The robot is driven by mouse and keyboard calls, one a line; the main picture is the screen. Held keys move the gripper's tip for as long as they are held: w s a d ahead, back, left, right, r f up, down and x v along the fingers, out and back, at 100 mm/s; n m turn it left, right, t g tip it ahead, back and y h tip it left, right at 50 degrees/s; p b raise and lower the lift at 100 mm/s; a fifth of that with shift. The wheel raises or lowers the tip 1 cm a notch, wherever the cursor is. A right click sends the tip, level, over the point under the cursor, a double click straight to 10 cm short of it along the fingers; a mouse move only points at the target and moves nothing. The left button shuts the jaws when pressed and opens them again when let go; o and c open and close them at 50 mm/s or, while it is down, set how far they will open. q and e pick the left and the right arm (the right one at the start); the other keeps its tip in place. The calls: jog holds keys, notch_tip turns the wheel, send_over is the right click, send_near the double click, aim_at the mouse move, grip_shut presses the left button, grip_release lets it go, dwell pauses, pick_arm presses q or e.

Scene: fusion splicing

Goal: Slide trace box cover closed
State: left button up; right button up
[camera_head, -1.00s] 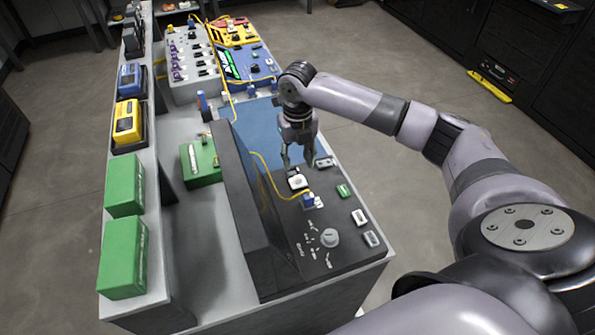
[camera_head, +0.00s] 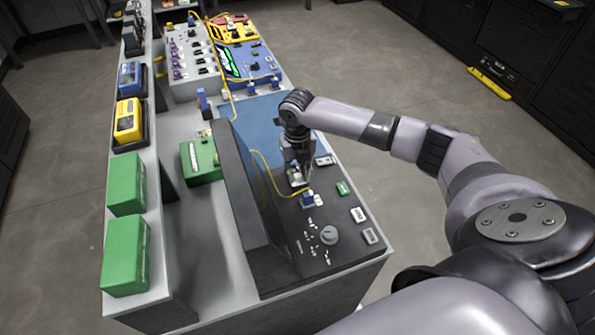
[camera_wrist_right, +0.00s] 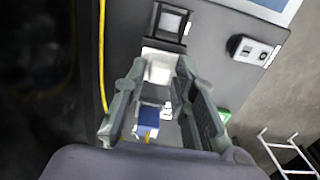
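The black trace box (camera_head: 345,250) has a sloping top panel and a tall dark back. A small white sliding piece, which looks like the cover (camera_wrist_right: 158,66), sits on this panel below a dark square window in a grey frame (camera_wrist_right: 170,22). My right gripper (camera_head: 297,183) is low over the panel. Its fingers (camera_wrist_right: 160,66) are apart, one on each side of the white piece. I cannot tell whether they touch it. In the head view the gripper partly hides the piece. My left gripper is not in view.
A blue connector (camera_head: 307,197) with a yellow cable (camera_head: 265,170) is plugged in just in front of the gripper. A green button (camera_head: 343,188), grey switches and a round knob (camera_head: 329,235) are nearby. Green boxes (camera_head: 126,255) stand on the left shelf.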

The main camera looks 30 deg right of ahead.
grip_shut()
dwell(0.5)
